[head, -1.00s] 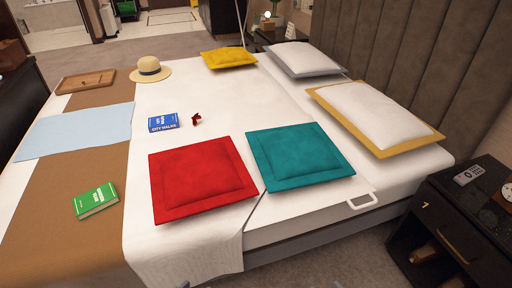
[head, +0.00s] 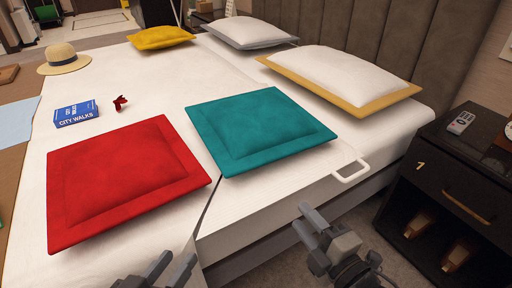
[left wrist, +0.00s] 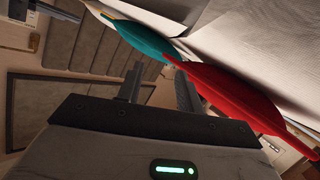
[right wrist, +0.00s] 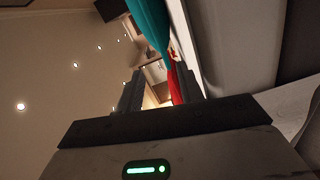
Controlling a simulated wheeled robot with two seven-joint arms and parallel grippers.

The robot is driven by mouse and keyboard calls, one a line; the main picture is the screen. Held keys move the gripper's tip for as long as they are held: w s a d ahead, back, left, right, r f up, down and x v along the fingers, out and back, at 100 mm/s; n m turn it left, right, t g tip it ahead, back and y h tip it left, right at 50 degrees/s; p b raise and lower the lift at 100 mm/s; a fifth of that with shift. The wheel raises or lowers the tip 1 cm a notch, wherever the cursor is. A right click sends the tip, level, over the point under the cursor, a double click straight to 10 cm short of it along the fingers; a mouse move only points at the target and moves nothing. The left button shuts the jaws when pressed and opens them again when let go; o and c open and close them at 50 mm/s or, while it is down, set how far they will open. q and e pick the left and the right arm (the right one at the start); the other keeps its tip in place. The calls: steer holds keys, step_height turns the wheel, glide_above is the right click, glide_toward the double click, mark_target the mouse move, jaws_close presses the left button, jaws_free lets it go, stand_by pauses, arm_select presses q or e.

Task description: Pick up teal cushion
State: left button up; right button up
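The teal cushion (head: 258,130) lies flat on the white bed (head: 345,133), near its front edge. It also shows in the left wrist view (left wrist: 138,36) and at the top of the right wrist view (right wrist: 151,20). My right gripper (head: 302,216) is open and empty, in front of the bed edge, below and right of the teal cushion and apart from it. It also shows in the right wrist view (right wrist: 160,88). My left gripper (head: 179,260) is open and empty at the bottom of the head view, near the red cushion's lower right; its fingers show in the left wrist view (left wrist: 158,82).
The red cushion (head: 125,180) lies left of the teal one. A blue book (head: 76,113), a small red item (head: 120,103), a hat (head: 64,60), a yellow cushion (head: 162,37) and white pillows (head: 345,75) are on the bed. A black nightstand (head: 455,180) stands at right. A white handle (head: 350,171) sticks out.

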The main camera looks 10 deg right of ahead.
steer(key=f+n+b, duration=0.1)
steer(key=n, duration=0.1)
steer(key=b, duration=0.2)
glide_toward(259, 166)
steer(key=shift+w+a+f+t, duration=0.15)
steer(key=shift+w+f, duration=0.2)
steer(key=shift+w, duration=0.25)
steer(key=shift+w+a+f+t, duration=0.15)
steer(key=shift+w+f, duration=0.2)
steer(key=shift+w, duration=0.25)
steer(key=shift+y, duration=0.4)
steer(key=x, duration=0.1)
steer(key=b+x, duration=0.1)
steer(key=x, duration=0.1)
steer(key=b+x, duration=0.1)
steer(key=x, duration=0.1)
steer(key=shift+w+r, duration=0.2)
steer(key=shift+r, duration=0.1)
steer(key=shift+w, duration=0.1)
steer(key=c, duration=0.8)
arm_select(q)
steer(key=shift+d+r+n+t+h, duration=0.4)
steer(key=shift+d+n+t+h, duration=0.3)
steer(key=shift+h, duration=0.4)
arm_select(e)
steer(key=shift+r, duration=0.15)
jaws_close()
